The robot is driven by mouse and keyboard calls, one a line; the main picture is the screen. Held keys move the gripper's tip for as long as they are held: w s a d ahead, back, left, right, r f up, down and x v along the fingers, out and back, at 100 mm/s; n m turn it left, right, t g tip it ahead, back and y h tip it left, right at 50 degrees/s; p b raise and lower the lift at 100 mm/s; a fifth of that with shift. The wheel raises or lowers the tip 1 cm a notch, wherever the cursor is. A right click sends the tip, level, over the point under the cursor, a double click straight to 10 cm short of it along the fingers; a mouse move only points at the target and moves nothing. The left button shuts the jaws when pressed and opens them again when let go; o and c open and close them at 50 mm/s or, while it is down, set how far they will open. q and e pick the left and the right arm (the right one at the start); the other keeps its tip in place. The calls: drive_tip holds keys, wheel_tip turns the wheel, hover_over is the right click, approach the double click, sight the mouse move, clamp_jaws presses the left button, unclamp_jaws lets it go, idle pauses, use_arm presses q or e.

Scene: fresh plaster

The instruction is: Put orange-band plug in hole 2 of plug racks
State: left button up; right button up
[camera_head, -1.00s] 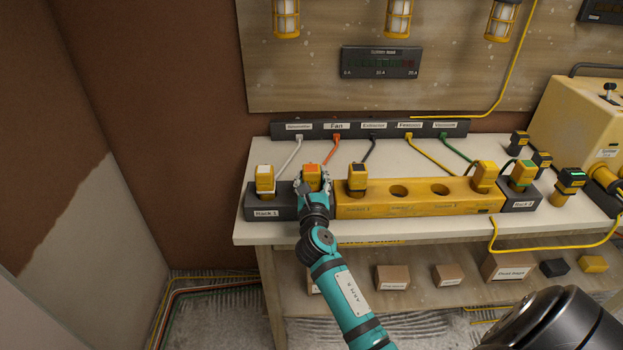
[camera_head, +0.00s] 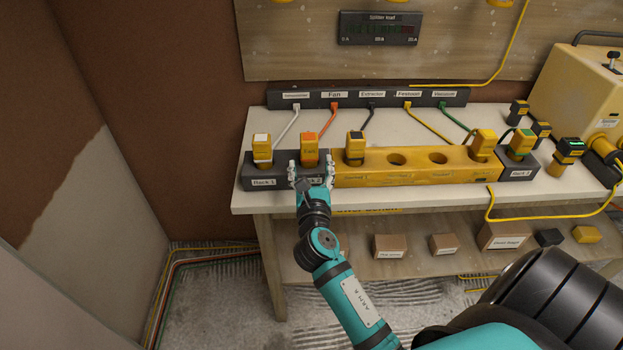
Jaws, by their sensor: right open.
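The orange-band plug (camera_head: 310,150), a yellow plug with an orange top, stands upright in the right-hand place of the dark Rack 1 (camera_head: 258,183) at the left of the plug racks. My right gripper (camera_head: 311,172) is open and empty just in front of this plug, with its pale fingers apart. A white-topped plug (camera_head: 262,149) stands to the left in the same rack. A dark-topped plug (camera_head: 355,147) stands to the right in the yellow rack (camera_head: 470,171). My left gripper is not in view.
Two empty holes (camera_head: 396,159) show in the yellow rack. A yellow-topped plug (camera_head: 483,144) and a green-topped plug (camera_head: 521,144) stand further right. A labelled socket strip (camera_head: 385,98) with coloured cables lies behind. Loose plugs and a yellow machine (camera_head: 575,90) stand at the right.

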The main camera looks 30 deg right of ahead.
drive_tip(key=a+f+m+y, duration=0.1)
drive_tip(key=a+f+m, duration=0.1)
drive_tip(key=a+f, duration=0.1)
drive_tip(key=s+a+f+m+y, duration=0.1)
drive_tip(key=a+f+m+y, duration=0.1)
drive_tip(key=a+f+m, duration=0.1)
drive_tip(key=s+a+f+m+y, duration=0.1)
drive_tip(key=a+f+m+y, duration=0.1)
drive_tip(key=a+f+m, duration=0.1)
drive_tip(key=shift+f, duration=0.5)
drive_tip(key=s+a+f+m+g+y, duration=0.1)
drive_tip(key=s+a+f+m+g, duration=0.2)
drive_tip(key=f, duration=0.7)
drive_tip(key=s+f+m+g+y, duration=0.2)
drive_tip(key=s+f+m, duration=0.25)
drive_tip(key=f, duration=0.55)
drive_tip(key=s+a+f+m+g+y, duration=0.1)
drive_tip(key=s+a+f+m+g, duration=0.15)
drive_tip(key=s+f, duration=0.45)
drive_tip(key=s+d+f+m+g, duration=0.2)
drive_tip(key=s+f+m+g, duration=0.1)
drive_tip(key=s+f, duration=0.7)
drive_tip(key=s+d+f+m+g, duration=0.2)
drive_tip(key=s+f+m+g, duration=0.2)
drive_tip(key=s+f, duration=0.6)
drive_tip(key=s+m, duration=0.2)
drive_tip(key=s, duration=0.7)
drive_tip(key=shift+s+d+f, duration=0.15)
drive_tip(key=shift+d+f, duration=0.2)
drive_tip(key=shift+f, duration=0.05)
